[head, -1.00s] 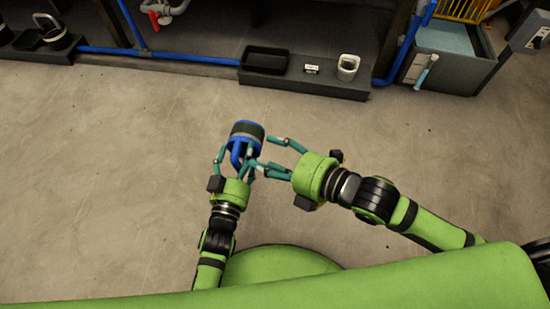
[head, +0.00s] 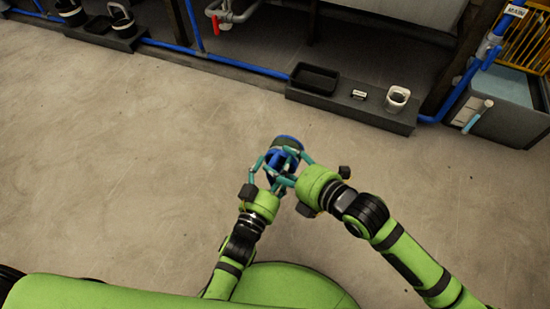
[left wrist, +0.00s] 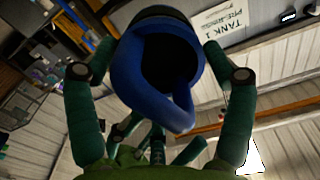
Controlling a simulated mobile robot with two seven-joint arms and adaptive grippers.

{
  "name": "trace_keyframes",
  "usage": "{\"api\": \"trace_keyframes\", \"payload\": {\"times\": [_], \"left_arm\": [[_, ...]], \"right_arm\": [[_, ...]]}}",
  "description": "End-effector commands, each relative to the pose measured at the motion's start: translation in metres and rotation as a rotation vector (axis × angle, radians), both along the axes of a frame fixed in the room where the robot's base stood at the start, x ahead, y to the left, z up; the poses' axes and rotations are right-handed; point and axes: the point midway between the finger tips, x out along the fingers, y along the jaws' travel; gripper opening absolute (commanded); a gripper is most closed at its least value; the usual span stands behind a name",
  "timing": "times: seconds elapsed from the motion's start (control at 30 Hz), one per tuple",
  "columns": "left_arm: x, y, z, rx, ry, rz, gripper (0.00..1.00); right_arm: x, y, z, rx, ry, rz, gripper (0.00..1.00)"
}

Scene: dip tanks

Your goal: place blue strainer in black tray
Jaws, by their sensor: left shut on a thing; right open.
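The blue strainer (head: 287,143) is held above the floor in front of me. In the left wrist view the blue strainer (left wrist: 146,80) shows its blue handle loop and dark inside. My left gripper (head: 268,168) is shut on it, with fingers on both sides of it. My right gripper (head: 292,165) is open close beside it; its fingers overlap the strainer in the head view, and I cannot tell whether they touch it. A black tray (head: 315,78) sits on the low dark ledge ahead. Another dark tray (head: 98,25) lies on the ledge at far left.
On the ledge (head: 370,120) right of the black tray are a small label (head: 359,95) and a white cup-like container (head: 397,98). Dark containers with handles (head: 121,20) stand at upper left. A grey tank (head: 500,110) stands at right. The floor between is clear.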

Motion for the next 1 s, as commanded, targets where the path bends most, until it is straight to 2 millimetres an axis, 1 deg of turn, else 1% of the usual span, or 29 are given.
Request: {"api": "trace_keyframes", "payload": {"times": [0.03,0.1,0.27,0.43,0.67,0.77,0.8,0.83,1.0], "left_arm": [[0.0,0.0,0.0,0.0,-0.001,0.0,0.43],[0.0,0.0,0.0,0.0,-0.001,0.0,0.43],[0.0,0.0,0.0,0.0,-0.001,0.0,0.43],[0.0,0.0,0.0,0.0,-0.001,0.0,0.43],[0.0,0.0,0.0,0.0,-0.001,0.0,0.43],[0.0,0.0,0.0,0.0,-0.001,0.0,0.43],[0.0,0.0,0.0,0.0,-0.001,0.0,0.43],[0.0,0.0,0.0,0.0,-0.001,0.0,0.43],[0.0,0.0,0.001,0.0,-0.001,0.0,0.43]], "right_arm": [[0.006,0.007,-0.003,0.003,0.002,-0.001,0.58],[0.012,0.014,-0.007,0.003,0.002,0.0,0.58],[0.022,0.024,-0.013,0.001,0.001,-0.001,0.58],[0.025,0.028,-0.015,0.0,0.0,0.001,0.58],[0.025,0.028,-0.015,0.0,0.0,0.0,0.58],[0.025,0.028,-0.015,0.0,0.0,0.0,0.22],[0.025,0.028,-0.015,0.0,0.0,0.0,0.06],[0.025,0.028,-0.015,0.0,0.0,0.0,0.0],[0.025,0.028,-0.015,0.0,0.0,0.0,0.0]]}}
